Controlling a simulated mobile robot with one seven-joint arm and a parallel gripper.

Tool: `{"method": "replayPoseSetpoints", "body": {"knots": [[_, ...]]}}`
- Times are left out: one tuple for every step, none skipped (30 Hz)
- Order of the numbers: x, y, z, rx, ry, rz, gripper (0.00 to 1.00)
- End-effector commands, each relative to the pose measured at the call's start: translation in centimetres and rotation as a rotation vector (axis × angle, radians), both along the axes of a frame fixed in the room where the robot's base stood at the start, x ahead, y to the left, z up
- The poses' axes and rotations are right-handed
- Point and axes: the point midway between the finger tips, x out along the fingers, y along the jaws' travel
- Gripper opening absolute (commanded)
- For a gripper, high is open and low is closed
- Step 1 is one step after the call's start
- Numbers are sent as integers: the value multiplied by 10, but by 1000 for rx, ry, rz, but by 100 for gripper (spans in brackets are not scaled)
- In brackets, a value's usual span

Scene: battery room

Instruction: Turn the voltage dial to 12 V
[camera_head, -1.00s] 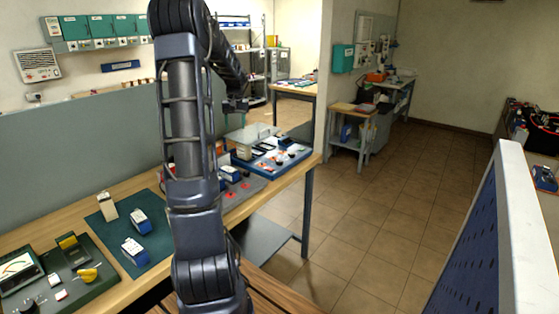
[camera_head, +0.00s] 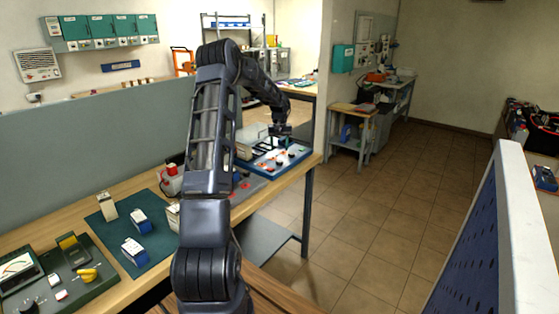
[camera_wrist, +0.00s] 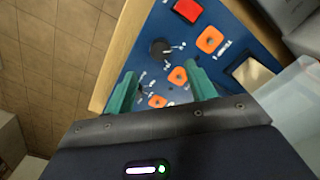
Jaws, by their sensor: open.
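The blue control panel (camera_head: 270,170) lies at the far end of the workbench. In the wrist view the panel (camera_wrist: 228,22) carries a black dial (camera_wrist: 160,48) with small white marks beside it, too small to read. Orange-ringed parts (camera_wrist: 210,40) and a red block (camera_wrist: 187,10) are close to the dial. My gripper (camera_head: 281,136) is above the panel. Its two teal fingers (camera_wrist: 160,70) are apart with nothing held between them, and the dial shows just beyond the fingertips. The left finger partly hides a dark part that I cannot identify.
A clear cover (camera_wrist: 295,100) stands at the panel's right in the wrist view. Blue-and-white boxes (camera_head: 135,250) sit on a green mat (camera_head: 112,232). A green device (camera_head: 90,280) is at the front left. A grey partition (camera_head: 70,150) runs behind the bench (camera_head: 125,290).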

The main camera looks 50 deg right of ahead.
Motion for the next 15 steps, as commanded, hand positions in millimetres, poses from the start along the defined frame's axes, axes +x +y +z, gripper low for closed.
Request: {"method": "replayPoseSetpoints", "body": {"knots": [[0, 1, -10, 3, 1, 0, 55], [0, 0, -15, 3, 1, 0, 55], [0, 1, -23, 2, 1, -1, 55], [0, 1, -28, 3, 1, -1, 55], [0, 1, -33, 4, 1, -1, 55], [0, 1, -40, 2, 1, -1, 55], [0, 1, -44, 2, 1, 0, 55], [0, 1, -49, 2, 1, 0, 55], [0, 1, -54, 2, 1, 0, 55], [0, 1, -58, 1, 1, 0, 55], [0, 0, -62, 1, 1, 0, 55], [0, 0, -66, 1, 1, 0, 55], [0, 0, -69, 1, 1, 0, 55], [0, 0, -71, 1, 0, 0, 55], [0, 0, -74, 1, -1, -1, 55]]}}
